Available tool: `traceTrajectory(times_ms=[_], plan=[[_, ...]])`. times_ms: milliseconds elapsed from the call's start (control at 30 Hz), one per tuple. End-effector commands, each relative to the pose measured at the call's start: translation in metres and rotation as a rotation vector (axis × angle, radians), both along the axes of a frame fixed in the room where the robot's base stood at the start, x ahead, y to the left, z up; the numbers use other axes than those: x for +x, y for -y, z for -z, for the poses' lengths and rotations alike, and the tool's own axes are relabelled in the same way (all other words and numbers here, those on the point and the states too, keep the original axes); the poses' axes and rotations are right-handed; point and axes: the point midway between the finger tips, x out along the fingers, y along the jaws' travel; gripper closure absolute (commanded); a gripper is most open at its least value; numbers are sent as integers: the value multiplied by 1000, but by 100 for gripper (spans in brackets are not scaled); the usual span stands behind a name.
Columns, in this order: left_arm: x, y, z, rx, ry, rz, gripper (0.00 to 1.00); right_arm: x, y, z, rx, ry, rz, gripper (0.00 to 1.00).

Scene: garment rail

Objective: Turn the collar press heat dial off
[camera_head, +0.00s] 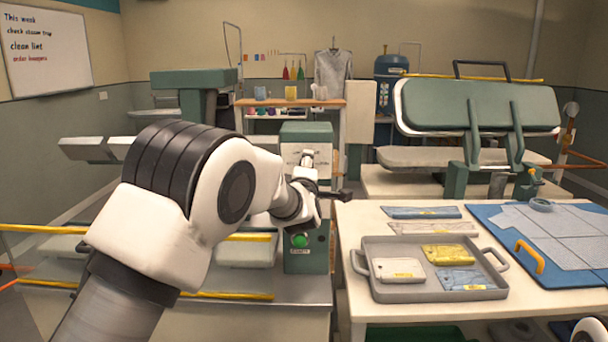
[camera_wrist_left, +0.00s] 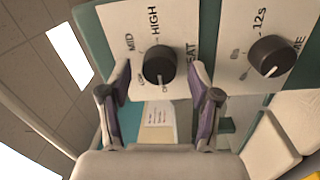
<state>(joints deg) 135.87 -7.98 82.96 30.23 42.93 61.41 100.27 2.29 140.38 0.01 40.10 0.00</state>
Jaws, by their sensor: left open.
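The heat dial (camera_wrist_left: 159,66) is a round black knob on a white label in the left wrist view. Its label reads HIGH, MID and LOW; the knob's pale mark points toward the bottom of the picture, and I cannot read a label there. My left gripper (camera_wrist_left: 161,84) is open, with one finger on either side of the knob; I cannot tell whether they touch it. My right gripper is out of view.
A time dial (camera_wrist_left: 271,56) sits just right of the heat dial. A green button (camera_head: 300,241) is lower on the cabinet. A white table (camera_head: 360,215) with a grey tray (camera_head: 440,292) and a blue mat (camera_head: 500,262) stands at right, a yellow rail (camera_head: 40,229) at left.

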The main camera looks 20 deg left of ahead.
Motion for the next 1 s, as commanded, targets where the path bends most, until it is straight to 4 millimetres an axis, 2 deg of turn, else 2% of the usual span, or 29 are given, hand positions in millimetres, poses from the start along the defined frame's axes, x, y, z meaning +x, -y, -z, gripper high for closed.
traceTrajectory(times_ms=[167, 400, 500, 633, 1000], plan=[[-33, 9, 1, 4, 0, 1, 37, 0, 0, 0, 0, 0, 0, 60], [-91, 22, 4, 5, 2, -1, 37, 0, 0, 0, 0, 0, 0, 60], [-105, 25, 5, 2, 3, 0, 37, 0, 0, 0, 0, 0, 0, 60], [-111, 27, 6, 0, 3, -1, 37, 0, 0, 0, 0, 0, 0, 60], [-110, 26, 8, 0, -1, -1, 37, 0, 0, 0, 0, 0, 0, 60]])
